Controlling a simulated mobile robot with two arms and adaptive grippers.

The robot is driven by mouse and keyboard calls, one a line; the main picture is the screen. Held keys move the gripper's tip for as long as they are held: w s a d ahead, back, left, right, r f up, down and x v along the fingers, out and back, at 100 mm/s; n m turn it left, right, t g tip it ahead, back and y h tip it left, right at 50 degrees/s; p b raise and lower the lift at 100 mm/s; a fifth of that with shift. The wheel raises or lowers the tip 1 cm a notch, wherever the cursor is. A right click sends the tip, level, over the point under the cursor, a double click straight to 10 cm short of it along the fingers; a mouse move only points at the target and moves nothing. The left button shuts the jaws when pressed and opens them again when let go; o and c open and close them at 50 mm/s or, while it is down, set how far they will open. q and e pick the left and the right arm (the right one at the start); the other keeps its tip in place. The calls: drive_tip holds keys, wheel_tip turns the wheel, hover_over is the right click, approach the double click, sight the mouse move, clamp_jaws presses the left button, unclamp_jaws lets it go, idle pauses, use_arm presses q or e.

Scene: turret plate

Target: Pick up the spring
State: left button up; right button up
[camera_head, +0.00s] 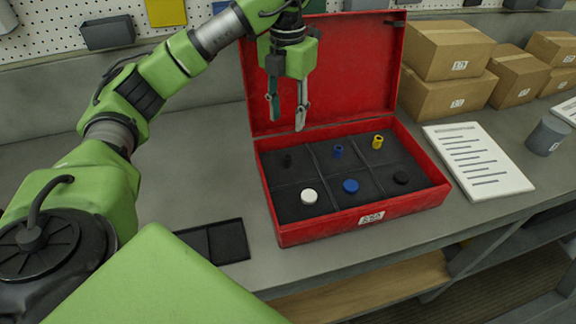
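A red case (345,224) stands open on the grey bench, its black insert split into several compartments. The back row holds a small black piece (287,160) at left, a small blue upright piece (337,152) in the middle and a yellow upright piece (377,142) at right. They are too small to tell which is the spring. The front row holds a white disc (309,196), a blue disc (350,186) and a black disc (401,177). My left gripper (287,122) points down above the back left of the case, fingers apart and empty. My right gripper is out of view.
The case's raised lid (355,70) stands behind the gripper. A black tray (215,241) lies front left of the case. Papers (478,160), a grey cup (547,135) and cardboard boxes (447,52) are to the right. The bench left of the case is mostly clear.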

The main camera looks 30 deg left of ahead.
use_arm(q)
drive_tip(key=p, duration=0.2)
hover_over(288, 156)
wheel_tip(288, 156, down, 8)
drive_tip(key=shift+a+f, duration=0.1)
drive_tip(key=shift+f, duration=0.25)
wheel_tip(288, 156, down, 5)
drive_tip(key=shift+w+r+p, duration=0.1)
drive_tip(key=shift+p, duration=0.95)
drive_tip(key=c, duration=1)
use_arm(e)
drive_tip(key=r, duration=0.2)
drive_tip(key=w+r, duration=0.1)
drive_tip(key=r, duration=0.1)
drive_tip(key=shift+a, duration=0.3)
